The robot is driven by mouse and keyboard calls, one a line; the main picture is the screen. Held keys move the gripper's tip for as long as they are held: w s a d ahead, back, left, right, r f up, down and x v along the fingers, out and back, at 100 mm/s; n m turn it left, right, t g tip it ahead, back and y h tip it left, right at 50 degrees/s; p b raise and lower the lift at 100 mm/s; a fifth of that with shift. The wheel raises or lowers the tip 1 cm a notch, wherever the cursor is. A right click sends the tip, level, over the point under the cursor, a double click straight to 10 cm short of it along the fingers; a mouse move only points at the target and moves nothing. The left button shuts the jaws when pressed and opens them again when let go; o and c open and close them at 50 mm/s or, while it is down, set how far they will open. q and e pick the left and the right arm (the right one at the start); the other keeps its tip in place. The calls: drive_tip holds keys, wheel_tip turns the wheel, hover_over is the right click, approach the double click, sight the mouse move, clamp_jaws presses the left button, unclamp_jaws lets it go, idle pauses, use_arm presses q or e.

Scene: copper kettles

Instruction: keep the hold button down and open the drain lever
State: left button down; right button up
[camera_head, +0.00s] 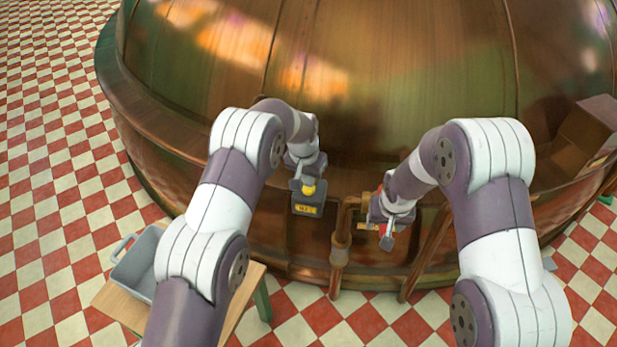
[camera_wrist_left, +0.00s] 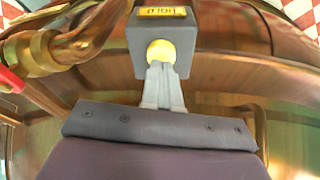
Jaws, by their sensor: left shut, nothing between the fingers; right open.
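The hold button (camera_head: 309,189) is a yellow knob on a dark grey box (camera_head: 297,204) with a yellow label, on the kettle's front. My left gripper (camera_head: 307,181) is shut and empty, with its tips at the button. In the left wrist view the closed fingers (camera_wrist_left: 162,72) overlap the lower edge of the yellow button (camera_wrist_left: 160,50); how far it is pressed I cannot tell. My right gripper (camera_head: 387,238) is open at the red drain lever (camera_head: 384,230), beside the brass valve. The lever partly hides behind the gripper. Its red part also shows in the left wrist view (camera_wrist_left: 10,80).
The big copper kettle (camera_head: 400,60) fills the back. A copper pipe (camera_head: 340,240) runs down between my grippers. A grey tub (camera_head: 138,262) stands on a wooden table (camera_head: 118,305) at the lower left. A brown open box (camera_head: 585,135) is at the right.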

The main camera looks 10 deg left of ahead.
use_arm(q)
drive_tip(key=shift+f, duration=0.15)
idle(0.5)
drive_tip(key=shift+f, duration=0.6)
use_arm(e)
drive_tip(key=c, duration=1.1)
drive_tip(key=shift+w+d+n+y, duration=0.15)
drive_tip(key=shift+d+n+y, duration=0.15)
drive_tip(key=shift+d+n, duration=0.85)
drive_tip(key=shift+w+d+n, duration=0.2)
drive_tip(key=shift+d+n, duration=0.3)
drive_tip(key=shift+n, duration=0.15)
drive_tip(key=shift+w+d+n, duration=0.2)
drive_tip(key=shift+d+n, duration=0.3)
drive_tip(key=shift+n, duration=0.1)
